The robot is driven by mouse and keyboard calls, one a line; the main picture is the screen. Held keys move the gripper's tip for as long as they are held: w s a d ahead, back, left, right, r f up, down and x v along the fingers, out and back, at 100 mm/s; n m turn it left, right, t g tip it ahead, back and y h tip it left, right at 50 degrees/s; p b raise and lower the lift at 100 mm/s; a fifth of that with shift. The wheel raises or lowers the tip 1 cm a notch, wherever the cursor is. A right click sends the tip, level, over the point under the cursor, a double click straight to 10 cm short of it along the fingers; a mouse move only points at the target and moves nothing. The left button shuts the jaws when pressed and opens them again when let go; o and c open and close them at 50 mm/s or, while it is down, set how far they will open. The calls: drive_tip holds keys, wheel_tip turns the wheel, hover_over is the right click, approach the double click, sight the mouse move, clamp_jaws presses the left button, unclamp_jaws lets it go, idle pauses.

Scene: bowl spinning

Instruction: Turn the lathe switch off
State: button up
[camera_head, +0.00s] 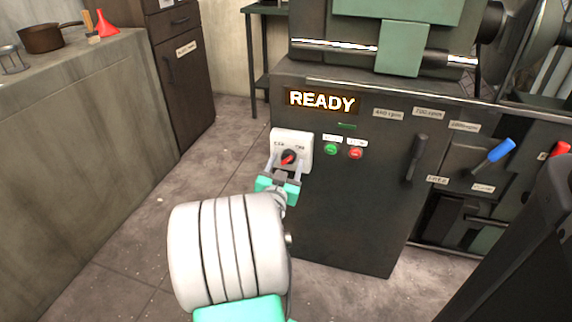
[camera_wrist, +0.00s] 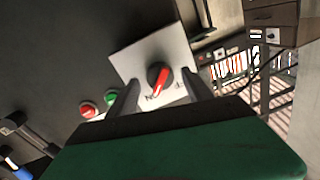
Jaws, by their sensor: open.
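The lathe switch is a black rotary knob with a red pointer (camera_head: 289,157) on a white square plate (camera_head: 304,138), on the front of the dark lathe cabinet (camera_head: 340,210). My gripper (camera_head: 286,165) is open in front of the plate, its two fingers on either side of the knob. In the wrist view the knob (camera_wrist: 159,78) shows between the fingertips (camera_wrist: 165,90), with its red pointer slanted. I cannot tell whether the fingers touch the knob. The plate's lettering is too small or partly hidden to read fully.
A green button (camera_head: 330,149) and a red button (camera_head: 355,153) sit right of the plate, below a lit READY sign (camera_head: 321,101). A dark handle (camera_head: 416,157) and a blue-tipped lever (camera_head: 500,150) are further right. A counter (camera_head: 80,110) stands left, with open floor between.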

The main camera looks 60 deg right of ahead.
clamp_jaws()
idle(0.6)
drive_tip(key=shift+n, duration=0.3)
drive_tip(key=n+p, duration=0.1)
drive_tip(key=n, duration=0.2)
drive_tip(key=shift+r+p, duration=0.15)
drive_tip(key=shift+p, duration=0.15)
drive_tip(key=n+p, duration=0.2)
drive_tip(key=n, duration=0.3)
drive_tip(key=shift+w+y, duration=0.1)
drive_tip(key=shift+y, duration=0.2)
drive_tip(key=n+g+p, duration=0.1)
drive_tip(key=n+p, duration=0.1)
drive_tip(key=n, duration=0.2)
drive_tip(key=shift+n, duration=0.4)
drive_tip(key=shift+w+n+p, duration=0.1)
drive_tip(key=shift+n+p, duration=0.55)
drive_tip(key=shift+n, duration=1.15)
